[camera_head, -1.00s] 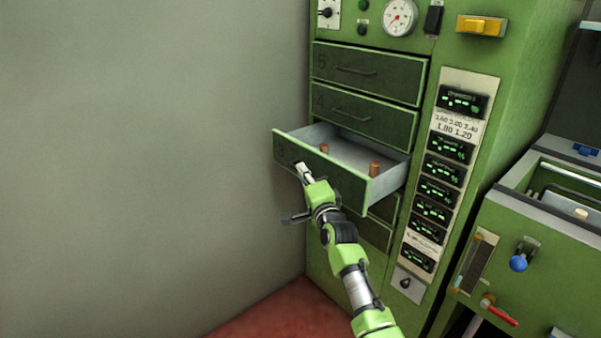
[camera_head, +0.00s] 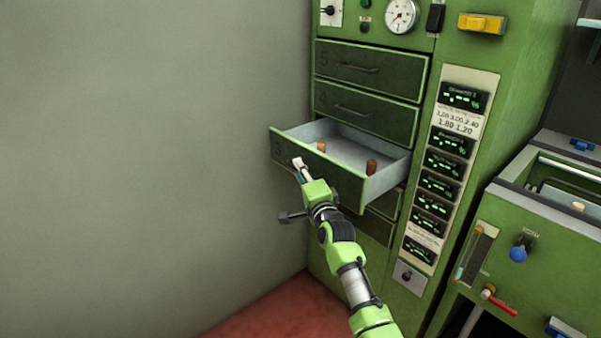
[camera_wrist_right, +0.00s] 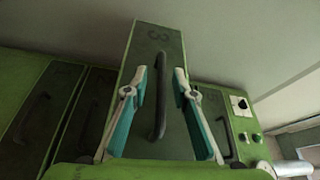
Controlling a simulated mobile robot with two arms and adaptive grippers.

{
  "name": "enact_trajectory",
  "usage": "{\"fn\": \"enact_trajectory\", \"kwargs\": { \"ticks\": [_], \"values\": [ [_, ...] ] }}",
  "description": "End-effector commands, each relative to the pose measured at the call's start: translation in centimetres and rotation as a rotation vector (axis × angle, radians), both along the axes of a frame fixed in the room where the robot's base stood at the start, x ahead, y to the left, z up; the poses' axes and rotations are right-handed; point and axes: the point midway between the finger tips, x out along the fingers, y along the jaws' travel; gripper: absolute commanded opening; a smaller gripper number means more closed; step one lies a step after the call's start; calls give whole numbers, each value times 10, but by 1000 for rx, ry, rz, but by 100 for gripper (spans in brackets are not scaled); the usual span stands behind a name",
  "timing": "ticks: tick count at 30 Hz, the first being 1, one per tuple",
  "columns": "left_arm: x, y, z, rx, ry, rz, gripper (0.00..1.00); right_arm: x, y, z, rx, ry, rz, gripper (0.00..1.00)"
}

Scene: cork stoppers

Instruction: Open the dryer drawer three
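Drawer three (camera_head: 336,178) is a dark green front with a grey inside, and it stands pulled well out of the green dryer cabinet. Its front, marked 3, also shows in the right wrist view (camera_wrist_right: 157,40). My right gripper (camera_head: 298,163) is at this front. In the right wrist view its two fingers (camera_wrist_right: 160,80) are apart, on either side of the dark bar handle (camera_wrist_right: 160,96), with gaps to it. The handle is hidden behind the gripper in the head view. My left gripper is not in view.
Two corks, one at the left (camera_head: 321,146) and one at the right (camera_head: 371,166), stand inside the open drawer. Shut drawers four (camera_head: 350,108) and five (camera_head: 385,78) are above it. A grey wall (camera_head: 150,150) is close at the left. A green machine (camera_head: 525,240) stands at the right.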

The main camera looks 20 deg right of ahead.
Motion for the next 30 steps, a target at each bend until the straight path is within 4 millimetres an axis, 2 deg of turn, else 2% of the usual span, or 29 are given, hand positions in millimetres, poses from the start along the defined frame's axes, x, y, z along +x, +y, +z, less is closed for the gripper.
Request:
{"fn": "enact_trajectory", "kwargs": {
  "ticks": [8,24,30],
  "values": [
    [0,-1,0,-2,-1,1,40,-10,1,-1,1,-1,0,25],
    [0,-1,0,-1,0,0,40,-99,4,-8,1,0,0,25],
    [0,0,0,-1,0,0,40,-117,4,-9,1,1,0,25]
  ]
}}
